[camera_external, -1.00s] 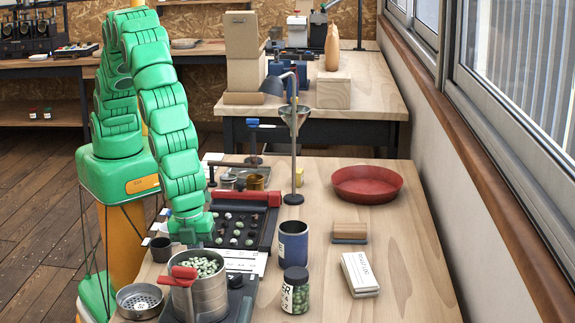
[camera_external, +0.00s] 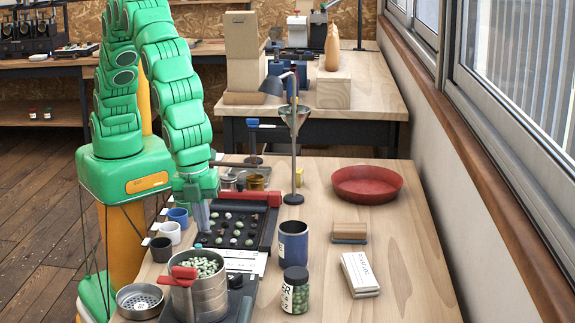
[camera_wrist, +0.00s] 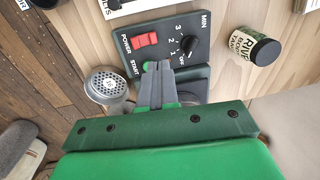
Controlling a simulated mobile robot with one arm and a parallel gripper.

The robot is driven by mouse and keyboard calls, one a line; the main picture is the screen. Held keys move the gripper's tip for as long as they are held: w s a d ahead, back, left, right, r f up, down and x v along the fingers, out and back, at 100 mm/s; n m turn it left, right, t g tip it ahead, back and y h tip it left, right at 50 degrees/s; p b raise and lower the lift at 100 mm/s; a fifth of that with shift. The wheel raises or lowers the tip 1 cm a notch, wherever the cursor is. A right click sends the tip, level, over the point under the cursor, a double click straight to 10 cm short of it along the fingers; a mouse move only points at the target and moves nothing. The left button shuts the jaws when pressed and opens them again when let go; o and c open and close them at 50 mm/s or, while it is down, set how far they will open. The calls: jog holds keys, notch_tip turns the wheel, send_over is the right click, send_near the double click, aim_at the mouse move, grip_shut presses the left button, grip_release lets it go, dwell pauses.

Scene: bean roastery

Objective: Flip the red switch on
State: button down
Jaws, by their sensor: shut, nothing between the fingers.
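The red switch (camera_wrist: 145,40) is a small rocker beside the word POWER on a dark control panel (camera_wrist: 178,22), seen in the wrist view. I cannot tell which way it is tilted. A black dial (camera_wrist: 188,47) with numbers sits to its right on the panel. My gripper (camera_wrist: 158,66) is shut and empty, its fingertips just below the switch in the picture and apart from it. In the external view my gripper (camera_external: 203,228) points down by the left edge of the bean tray. I cannot make out the switch in that view.
A metal pot of green beans (camera_external: 208,295) with a red handle stands at the front, near a strainer cup (camera_external: 140,300) and a labelled bean jar (camera_external: 295,292). A dark bean tray (camera_external: 240,225) and blue canister (camera_external: 293,243) stand behind. The table's right side has free room.

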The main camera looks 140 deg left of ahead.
jog(key=r, duration=0.3)
jog(key=shift+w+a+r, duration=0.25)
jog(key=s+a+r+n, duration=0.15)
jog(key=s+r, duration=0.25)
jog(key=s, duration=0.4)
jog(key=s+a+r+n+g, duration=0.1)
jog(key=s+a+r, duration=0.1)
jog(key=s+r, duration=0.35)
jog(key=s+a+r+n, duration=0.2)
jog(key=s+r, duration=0.1)
jog(key=s, duration=0.6)
jog(key=s+a+n+g, duration=0.1)
jog(key=s+n, duration=0.3)
jog(key=s, duration=2.3)
jog(key=shift+a+r+g+h, duration=0.3)
jog(key=shift+a+r+h, duration=0.15)
jog(key=shift+a, duration=0.2)
